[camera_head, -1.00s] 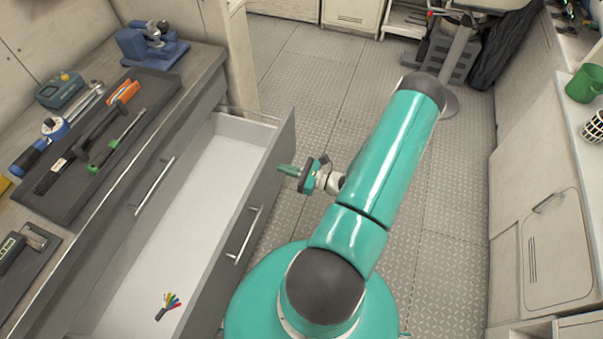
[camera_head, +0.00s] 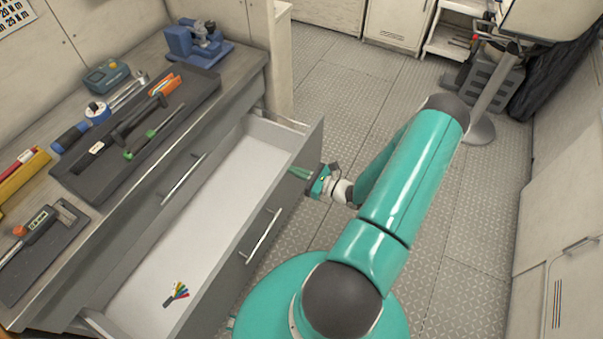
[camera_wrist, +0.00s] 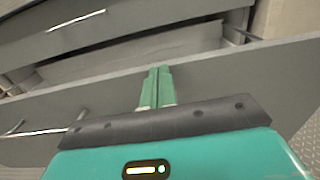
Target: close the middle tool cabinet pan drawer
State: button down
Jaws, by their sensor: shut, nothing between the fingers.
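The pan drawer (camera_head: 254,206) of the grey tool cabinet (camera_head: 232,108) is pulled out, with a pale, nearly empty interior. A small fan of coloured pieces (camera_head: 177,294) lies inside it near its front end. The drawer has a bar handle (camera_head: 262,236) on its outer face. My gripper (camera_head: 301,173) is shut and empty at the drawer front, near its far end. In the wrist view my green fingers (camera_wrist: 156,86) are together and point at the top part of the drawer front (camera_wrist: 215,66). I cannot tell whether they touch it.
Tools lie on a dark tray (camera_head: 85,180) on the cabinet top. A blue vise (camera_head: 200,42) stands at its far end. Another drawer handle (camera_head: 183,180) shows above the open drawer. Pale cabinets (camera_head: 565,230) stand at right.

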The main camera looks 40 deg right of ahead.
jog(key=x, duration=2.2)
jog(key=shift+s+d+f, duration=0.1)
